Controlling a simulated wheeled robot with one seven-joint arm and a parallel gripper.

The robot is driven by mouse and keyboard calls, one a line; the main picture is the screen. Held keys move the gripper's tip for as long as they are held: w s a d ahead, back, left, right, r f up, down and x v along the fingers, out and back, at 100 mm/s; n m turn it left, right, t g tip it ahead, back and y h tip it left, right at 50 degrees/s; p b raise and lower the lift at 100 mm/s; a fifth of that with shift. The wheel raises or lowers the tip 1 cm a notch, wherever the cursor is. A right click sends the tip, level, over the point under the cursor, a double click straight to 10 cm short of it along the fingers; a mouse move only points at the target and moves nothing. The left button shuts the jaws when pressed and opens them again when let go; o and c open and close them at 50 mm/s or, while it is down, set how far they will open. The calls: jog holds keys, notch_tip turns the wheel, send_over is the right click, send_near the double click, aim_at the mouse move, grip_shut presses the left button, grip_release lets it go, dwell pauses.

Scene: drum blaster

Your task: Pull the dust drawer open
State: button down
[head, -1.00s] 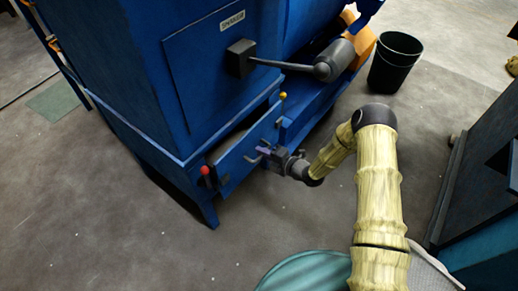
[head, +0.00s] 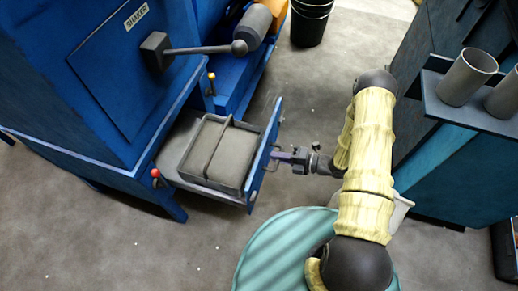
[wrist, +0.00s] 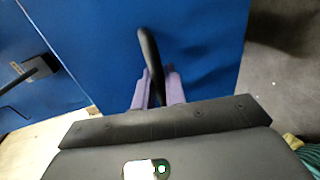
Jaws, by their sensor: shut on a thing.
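The dust drawer (head: 205,187) sticks well out of the blue machine in the head view. Its open top shows a grey inside with a bar across it. Its blue front panel (head: 265,155) faces my arm, and the same panel fills much of the wrist view (wrist: 205,50). My gripper (head: 282,157) is at the front panel. In the wrist view its purple fingers (wrist: 158,88) are shut on the dark drawer handle (wrist: 148,48), one on each side. The far end of the handle is free of the fingers.
A red-knobbed latch (head: 156,173) and a yellow-knobbed one (head: 211,77) flank the drawer opening. The shaker lever (head: 200,49) juts out above. A blue bench with grey cups (head: 467,77) stands at right. A black bin (head: 310,22) stands behind. Floor at front left is clear.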

jog(key=shift+f+v, duration=0.2)
jog(key=shift+v, duration=0.65)
jog(key=shift+f+v, duration=0.15)
jog(key=shift+v, duration=0.7)
jog(key=shift+f+v, duration=0.2)
jog(key=shift+v, duration=0.65)
jog(key=shift+d, duration=0.1)
jog(key=c, duration=1.6)
grip_release()
jog(key=shift+o, duration=0.2)
